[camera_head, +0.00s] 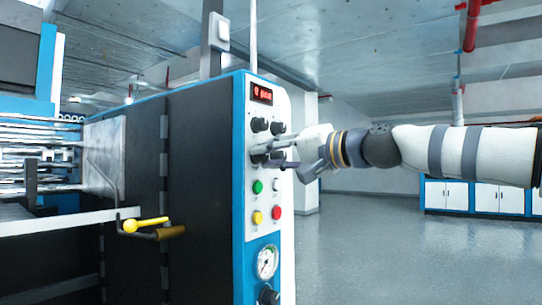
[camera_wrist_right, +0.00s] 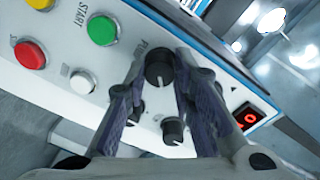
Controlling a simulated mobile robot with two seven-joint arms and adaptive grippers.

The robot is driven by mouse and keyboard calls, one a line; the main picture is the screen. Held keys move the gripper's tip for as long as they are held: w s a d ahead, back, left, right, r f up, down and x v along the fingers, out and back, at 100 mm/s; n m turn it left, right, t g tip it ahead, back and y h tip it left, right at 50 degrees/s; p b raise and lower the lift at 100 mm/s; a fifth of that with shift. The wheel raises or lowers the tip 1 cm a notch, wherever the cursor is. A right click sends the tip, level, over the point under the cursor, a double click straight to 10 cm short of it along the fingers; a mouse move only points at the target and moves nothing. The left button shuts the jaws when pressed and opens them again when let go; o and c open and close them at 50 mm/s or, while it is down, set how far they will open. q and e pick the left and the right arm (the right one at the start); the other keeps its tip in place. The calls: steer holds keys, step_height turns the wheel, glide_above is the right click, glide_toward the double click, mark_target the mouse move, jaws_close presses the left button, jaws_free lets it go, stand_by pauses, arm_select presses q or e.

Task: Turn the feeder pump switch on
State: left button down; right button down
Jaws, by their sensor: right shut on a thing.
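The control panel (camera_head: 249,206) is the narrow front of a blue and black machine. My right gripper (camera_head: 262,151) reaches it from the right, with its fingers at the panel. In the right wrist view, the feeder pump switch (camera_wrist_right: 159,68) is a round black knob between the two fingertips. My right gripper (camera_wrist_right: 160,66) is shut on this knob. The knob's white mark points toward the bottom of that picture. The lettering beside it is partly hidden. In the head view the fingers hide the knob. My left gripper is in neither view.
Other black knobs (camera_head: 260,125) sit above the gripper, under a red display (camera_head: 262,93). Below are a green button (camera_head: 257,187), a red button (camera_head: 277,212) and a gauge (camera_head: 267,262). A yellow-handled lever (camera_head: 150,224) sticks out at left. The floor at right is clear.

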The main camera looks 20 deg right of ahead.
steer(key=shift+a+m, duration=0.1)
steer(key=shift+m, duration=0.9)
steer(key=c, duration=1.3)
jaws_free()
steer(key=shift+c, duration=0.2)
steer(key=v, duration=0.7)
steer(key=shift+s, duration=0.25)
